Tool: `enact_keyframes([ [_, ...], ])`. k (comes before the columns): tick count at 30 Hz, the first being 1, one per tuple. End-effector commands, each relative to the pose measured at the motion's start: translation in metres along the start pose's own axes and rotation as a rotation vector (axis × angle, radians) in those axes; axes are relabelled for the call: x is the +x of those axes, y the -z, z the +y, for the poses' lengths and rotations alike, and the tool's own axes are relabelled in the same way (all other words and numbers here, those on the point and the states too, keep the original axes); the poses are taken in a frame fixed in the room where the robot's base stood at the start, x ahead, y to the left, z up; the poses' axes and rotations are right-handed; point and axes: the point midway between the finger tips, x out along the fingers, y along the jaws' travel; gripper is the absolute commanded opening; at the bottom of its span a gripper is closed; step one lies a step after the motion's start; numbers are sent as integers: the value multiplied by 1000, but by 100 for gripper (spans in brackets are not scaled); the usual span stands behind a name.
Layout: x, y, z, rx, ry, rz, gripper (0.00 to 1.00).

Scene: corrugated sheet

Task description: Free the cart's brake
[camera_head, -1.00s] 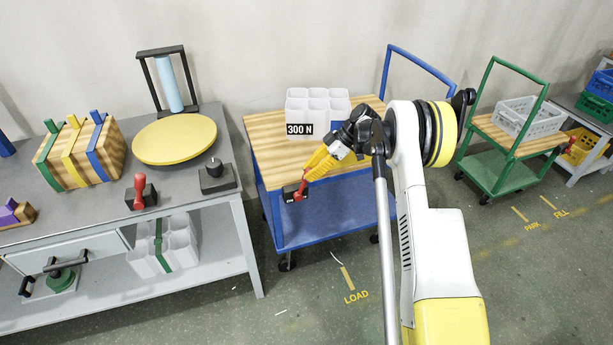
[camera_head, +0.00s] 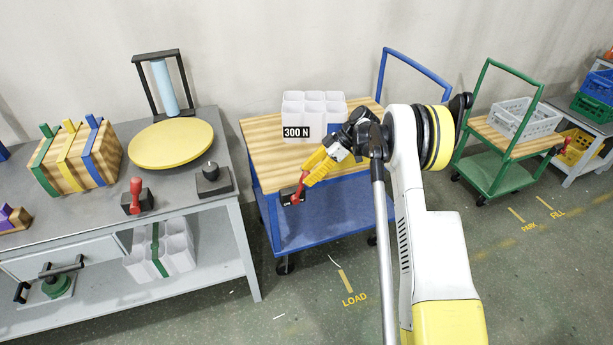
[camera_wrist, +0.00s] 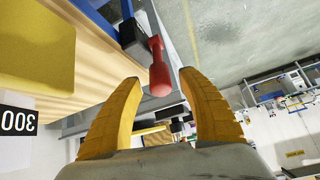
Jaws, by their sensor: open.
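The blue cart (camera_head: 312,212) has a wooden top (camera_head: 262,150) and stands in the middle of the head view. A red brake lever (camera_head: 299,189) on a small black block sits at its near left edge. My gripper (camera_head: 307,179) reaches down to this lever from the upper right. In the wrist view the red lever (camera_wrist: 157,68) has its rounded end between the spread yellow fingertips of my gripper (camera_wrist: 160,78). The fingers are open, with a gap on both sides of the lever. I see no grip on it.
White bins (camera_head: 313,110) marked 300 N stand on the cart top. A grey workbench (camera_head: 80,215) is close on the left, with a yellow disc (camera_head: 170,145) and a red-handled device (camera_head: 136,195). A green cart (camera_head: 497,172) stands to the right. The floor in front is clear.

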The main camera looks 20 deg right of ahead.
Motion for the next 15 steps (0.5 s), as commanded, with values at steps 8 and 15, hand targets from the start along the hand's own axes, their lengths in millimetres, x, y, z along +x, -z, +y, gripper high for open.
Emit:
enact_keyframes([
  [8, -57, -1, 0, 3, -2, 0, 48],
  [15, -101, -1, 0, 2, -1, 0, 48],
])
